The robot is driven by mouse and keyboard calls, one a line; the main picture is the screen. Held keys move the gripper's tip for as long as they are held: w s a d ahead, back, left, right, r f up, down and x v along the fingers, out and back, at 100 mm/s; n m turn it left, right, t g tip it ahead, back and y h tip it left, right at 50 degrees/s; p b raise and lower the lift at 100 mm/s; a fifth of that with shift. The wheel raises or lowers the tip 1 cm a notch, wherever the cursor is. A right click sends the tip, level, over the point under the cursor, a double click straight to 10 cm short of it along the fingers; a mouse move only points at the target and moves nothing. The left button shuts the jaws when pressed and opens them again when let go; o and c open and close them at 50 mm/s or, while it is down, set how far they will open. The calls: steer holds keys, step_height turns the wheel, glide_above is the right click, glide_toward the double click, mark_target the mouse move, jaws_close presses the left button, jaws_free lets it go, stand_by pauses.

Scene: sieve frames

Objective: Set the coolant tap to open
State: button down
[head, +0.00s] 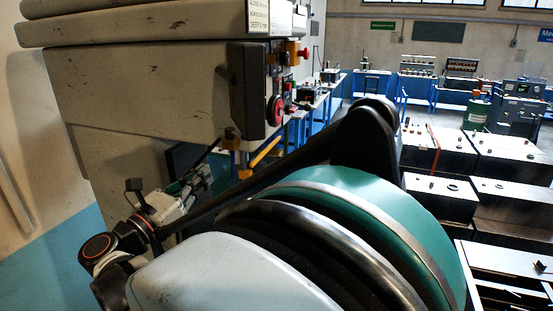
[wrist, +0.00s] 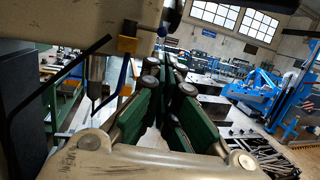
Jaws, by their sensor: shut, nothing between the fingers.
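A small yellow-orange fitting (wrist: 127,44) sits under the beige machine head in the wrist view, with a thin blue bar (wrist: 123,78) slanting down from it. It looks like the coolant tap, but I cannot tell its setting. A similar yellow fitting (head: 238,144) shows under the machine in the head view. My gripper (wrist: 167,66), with green fingers, is shut and empty. In the wrist view its tips are to the right of the fitting, apart from it in the picture. In the head view my gripper (head: 200,180) is small and partly hidden by my arm.
The beige machine head (head: 165,90) fills the upper left, with a red button (head: 275,110) and a red knob (head: 303,53) on its side. A pointed metal spindle (wrist: 96,75) hangs left of the fitting. Blue benches (head: 372,82) and dark cabinets (head: 438,197) stand beyond.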

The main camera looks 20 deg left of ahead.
steer(key=x, duration=1.3)
steer(key=shift+w, duration=0.15)
steer(key=shift+d, duration=0.1)
